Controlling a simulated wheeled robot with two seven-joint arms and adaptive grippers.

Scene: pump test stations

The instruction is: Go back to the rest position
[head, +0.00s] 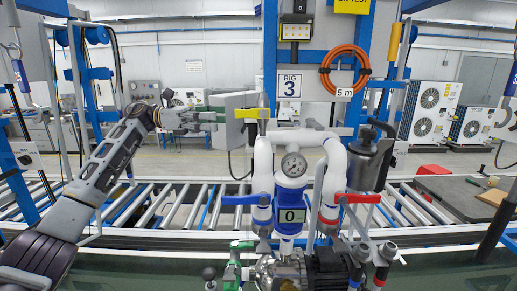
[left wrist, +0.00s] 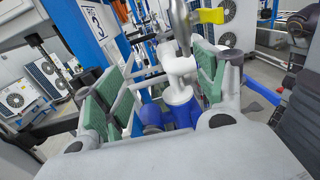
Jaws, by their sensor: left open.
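My left arm reaches up from the lower left in the head view. My left gripper (head: 207,119) is raised beside a grey box, left of the pump rig's white pipework (head: 262,165). In the left wrist view, the two green-padded fingers of the left gripper (left wrist: 160,88) stand wide apart. Nothing is held between them. The white pipe and the blue fitting (left wrist: 182,112) show beyond the gap, apart from the fingers as far as I can tell. A yellow handle (left wrist: 212,16) shows above. My right gripper is not in view.
The rig carries a gauge (head: 293,165), a blue lever (head: 240,200), a red lever (head: 357,198) and a steel canister (head: 366,165). A roller conveyor (head: 170,207) runs behind. An orange hose coil (head: 345,70) hangs on the blue frame. A dark worktop (head: 455,200) lies right.

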